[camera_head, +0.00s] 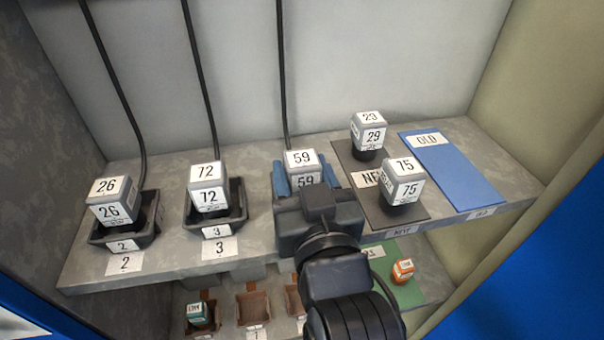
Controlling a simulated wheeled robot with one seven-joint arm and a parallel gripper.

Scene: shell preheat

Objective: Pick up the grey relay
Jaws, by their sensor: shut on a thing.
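My gripper (305,178) reaches in from the lower right, with its blue fingers on either side of a grey relay marked 59 (302,158). It is shut on that relay, which looks upright. The gripper body hides the relay's lower part and whatever is beneath it, so I cannot tell whether it is seated or lifted. Other grey relays are marked 26 (112,200) and 72 (207,186), in dark sockets at the left.
A blue mat (458,178) labelled OLD is bare at the right of the shelf (75,275). Black cables (204,80) hang behind the left sockets and relay 59. Below are an orange relay (402,270) on a green mat, a teal one (197,315), and small brown trays (252,310).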

